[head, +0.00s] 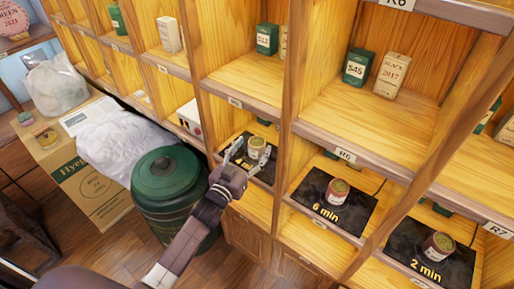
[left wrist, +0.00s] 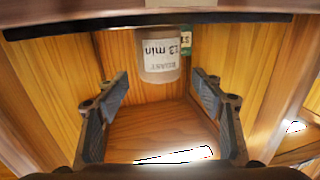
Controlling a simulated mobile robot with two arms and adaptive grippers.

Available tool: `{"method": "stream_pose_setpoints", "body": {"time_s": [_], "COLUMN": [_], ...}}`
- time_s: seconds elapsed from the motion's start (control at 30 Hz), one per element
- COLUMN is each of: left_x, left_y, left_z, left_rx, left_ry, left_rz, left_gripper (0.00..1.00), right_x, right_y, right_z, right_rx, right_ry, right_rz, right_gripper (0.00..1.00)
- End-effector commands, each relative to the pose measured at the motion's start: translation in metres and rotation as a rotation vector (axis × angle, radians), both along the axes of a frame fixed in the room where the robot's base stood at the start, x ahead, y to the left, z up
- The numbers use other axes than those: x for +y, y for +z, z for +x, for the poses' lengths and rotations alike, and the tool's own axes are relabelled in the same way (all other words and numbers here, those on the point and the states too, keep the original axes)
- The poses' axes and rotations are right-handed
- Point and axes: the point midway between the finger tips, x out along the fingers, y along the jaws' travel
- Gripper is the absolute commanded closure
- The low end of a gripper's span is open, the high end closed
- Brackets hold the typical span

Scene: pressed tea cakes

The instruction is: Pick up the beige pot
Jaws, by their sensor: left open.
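The beige pot (head: 257,146) stands on a dark mat (head: 231,158) in a shelf compartment, at the middle of the head view. In the left wrist view the beige pot (left wrist: 160,66) shows a pale label with upside-down print. My left gripper (head: 251,151) is open, with one finger toward each side of the pot. In the left wrist view the gripper (left wrist: 159,84) has its two fingers wide apart, and the pot appears centred just beyond the fingertips. No contact is visible. My right gripper is not in view.
Wooden dividers bound each compartment. A green bin (head: 172,175) and a cardboard box (head: 85,180) stand at left.

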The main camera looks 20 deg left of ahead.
Motion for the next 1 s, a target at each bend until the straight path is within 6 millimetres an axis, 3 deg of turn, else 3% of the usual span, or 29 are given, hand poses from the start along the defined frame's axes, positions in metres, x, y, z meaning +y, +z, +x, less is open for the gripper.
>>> {"method": "stream_pose_setpoints", "body": {"time_s": [0.2, 0.53, 1.0], "left_x": [-0.005, -0.006, -0.006], "left_y": [-0.001, -0.002, -0.001], "left_z": [0.030, 0.036, 0.036], "left_rx": [-0.002, 0.000, -0.002], "left_ry": [0.000, 0.000, 0.000], "left_rz": [0.000, 0.000, 0.000], "left_gripper": [0.39, 0.39, 0.89], "right_x": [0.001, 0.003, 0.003], "right_y": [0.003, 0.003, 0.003], "right_z": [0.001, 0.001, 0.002], "right_rx": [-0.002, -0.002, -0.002], "right_ry": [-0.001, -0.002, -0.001], "right_rz": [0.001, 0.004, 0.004], "right_gripper": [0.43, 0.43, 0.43]}}
